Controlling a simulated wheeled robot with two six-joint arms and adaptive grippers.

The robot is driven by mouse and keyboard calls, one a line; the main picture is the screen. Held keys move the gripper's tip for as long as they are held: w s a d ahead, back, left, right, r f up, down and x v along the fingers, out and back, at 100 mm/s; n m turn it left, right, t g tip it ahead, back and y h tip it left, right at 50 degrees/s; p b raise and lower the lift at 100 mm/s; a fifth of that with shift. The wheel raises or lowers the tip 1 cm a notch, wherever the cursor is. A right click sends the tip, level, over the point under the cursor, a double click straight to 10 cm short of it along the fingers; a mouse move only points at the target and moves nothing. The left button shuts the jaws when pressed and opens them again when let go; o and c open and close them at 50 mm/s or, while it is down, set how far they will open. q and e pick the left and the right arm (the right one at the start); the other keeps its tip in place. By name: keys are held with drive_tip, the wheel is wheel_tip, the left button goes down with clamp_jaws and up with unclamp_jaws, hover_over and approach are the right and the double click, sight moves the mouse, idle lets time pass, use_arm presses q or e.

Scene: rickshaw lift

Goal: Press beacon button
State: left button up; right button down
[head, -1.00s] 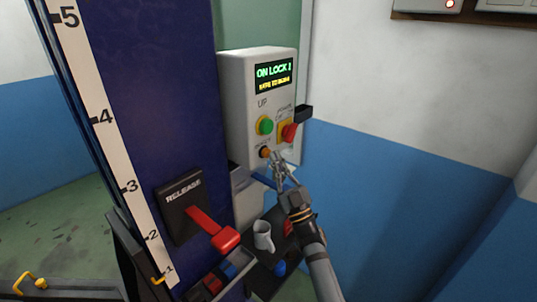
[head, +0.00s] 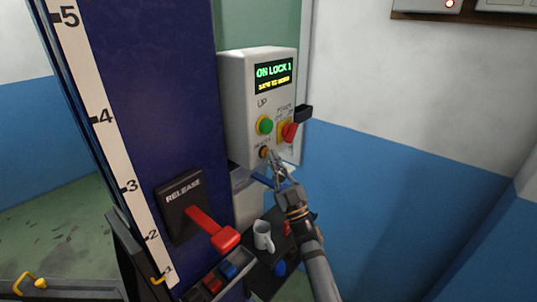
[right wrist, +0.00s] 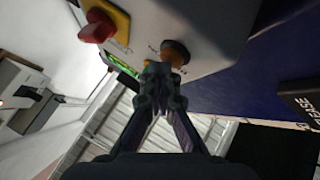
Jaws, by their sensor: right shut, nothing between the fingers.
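The control box (head: 236,95) is white and fixed beside the blue lift column. Its lit display (head: 273,76) reads "ON LOCK 1" in green above a smaller yellow line. An orange button (head: 264,152) sits low on its face, below the green UP button (head: 265,125). The orange button also shows in the right wrist view (right wrist: 176,52). My right gripper (head: 274,157) is shut and empty, its tips just right of the orange button. In the right wrist view its fingertips (right wrist: 160,77) are close below the button; I cannot tell whether they touch. My left gripper is not seen.
A red rotary switch (head: 290,132) on a yellow plate is right of the green button. A red RELEASE lever (head: 224,237) sticks out lower left. Open room lies right, before the blue-and-white wall.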

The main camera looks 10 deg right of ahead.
drive_tip(key=shift+d, duration=0.1)
drive_tip(key=shift+s+d+p, duration=0.3)
drive_tip(key=shift+s+d, duration=0.15)
drive_tip(key=shift+s, duration=0.2)
drive_tip(key=s+d, duration=0.1)
drive_tip(key=s, duration=0.1)
drive_tip(key=s+d, duration=0.2)
drive_tip(key=shift+p, duration=0.3)
idle(0.6)
